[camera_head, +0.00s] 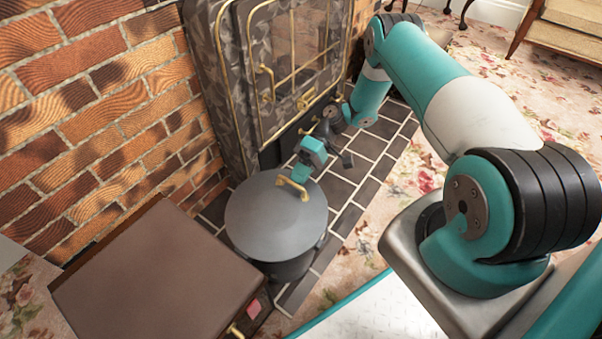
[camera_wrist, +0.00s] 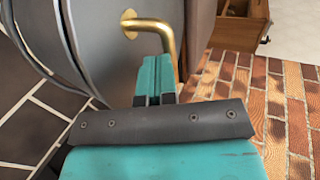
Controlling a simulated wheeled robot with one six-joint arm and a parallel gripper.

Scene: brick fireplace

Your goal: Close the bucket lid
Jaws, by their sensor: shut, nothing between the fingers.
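The dark grey bucket (camera_head: 290,267) stands on the dark hearth tiles below the fireplace. Its round grey lid (camera_head: 268,222) lies over the bucket's top; I cannot tell whether it sits fully flush. A brass handle (camera_head: 292,188) is on the lid's far side. My gripper (camera_head: 299,176) is shut and empty, right at this handle. In the wrist view the lid (camera_wrist: 90,30) fills the upper left, and the brass handle (camera_wrist: 160,27) bends down beside my gripper's fingertips (camera_wrist: 156,62). I cannot tell whether they touch.
A brown cabinet (camera_head: 160,270) stands close to the bucket at lower left. The fireplace door (camera_head: 290,60) with brass trim is behind. A brick wall (camera_head: 90,110) is at left. Floral carpet (camera_head: 400,200) lies open to the right. An open wooden drawer (camera_wrist: 242,22) shows in the wrist view.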

